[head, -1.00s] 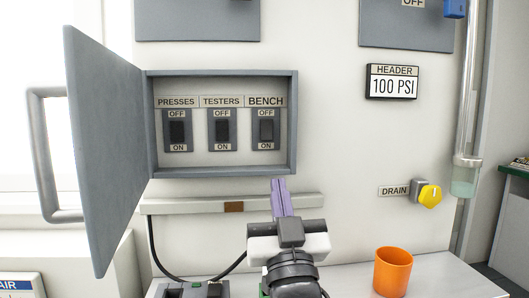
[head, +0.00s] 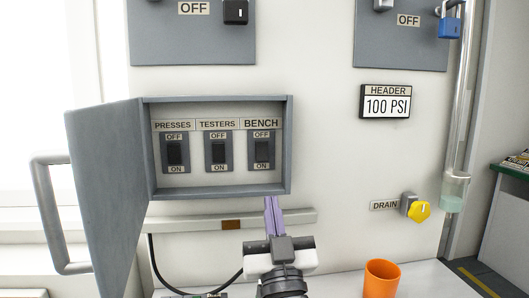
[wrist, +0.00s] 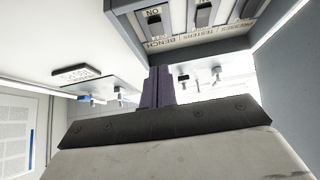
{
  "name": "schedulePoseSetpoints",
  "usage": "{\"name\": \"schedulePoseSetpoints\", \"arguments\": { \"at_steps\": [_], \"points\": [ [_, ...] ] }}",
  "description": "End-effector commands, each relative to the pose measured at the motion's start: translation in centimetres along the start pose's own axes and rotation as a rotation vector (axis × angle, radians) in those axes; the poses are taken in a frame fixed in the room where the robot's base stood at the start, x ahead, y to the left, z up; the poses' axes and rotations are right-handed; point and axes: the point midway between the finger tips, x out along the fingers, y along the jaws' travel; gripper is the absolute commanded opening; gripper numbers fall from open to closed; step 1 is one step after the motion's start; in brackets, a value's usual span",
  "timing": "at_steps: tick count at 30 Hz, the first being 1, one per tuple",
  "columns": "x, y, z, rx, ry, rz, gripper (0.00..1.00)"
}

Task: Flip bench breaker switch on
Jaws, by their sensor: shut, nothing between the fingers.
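The bench breaker switch (head: 262,151) is a dark rocker under the BENCH label, the rightmost of three in an open grey breaker box (head: 289,150). Its plate reads OFF above and ON below. Which way it is tipped is hard to tell. My gripper (head: 270,200) has purple fingers, closed together and empty, with tips at the lower edge of the box, below the bench switch. In the wrist view, the gripper fingers (wrist: 158,72) point toward the box, and the bench switch (wrist: 154,19) shows upside down near the top, apart from them.
The box's grey door (head: 110,195) stands open at the left. A pale rail (head: 190,223) runs below the box. An orange cup (head: 381,279) stands on the bench at the right, below a yellow drain knob (head: 419,211). The HEADER display (head: 388,104) reads 100 PSI.

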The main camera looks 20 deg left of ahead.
Motion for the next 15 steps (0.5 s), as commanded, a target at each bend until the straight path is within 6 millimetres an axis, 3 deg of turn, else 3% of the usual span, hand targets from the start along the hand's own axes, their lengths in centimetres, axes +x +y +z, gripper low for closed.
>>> {"name": "schedulePoseSetpoints", "arguments": {
  "at_steps": [8,15],
  "points": [
    [0.9,0.1,-0.5,0.003,0.0,0.008,0.0],
    [5.9,0.0,-0.5,0.002,0.003,0.004,0.0]
  ]
}}
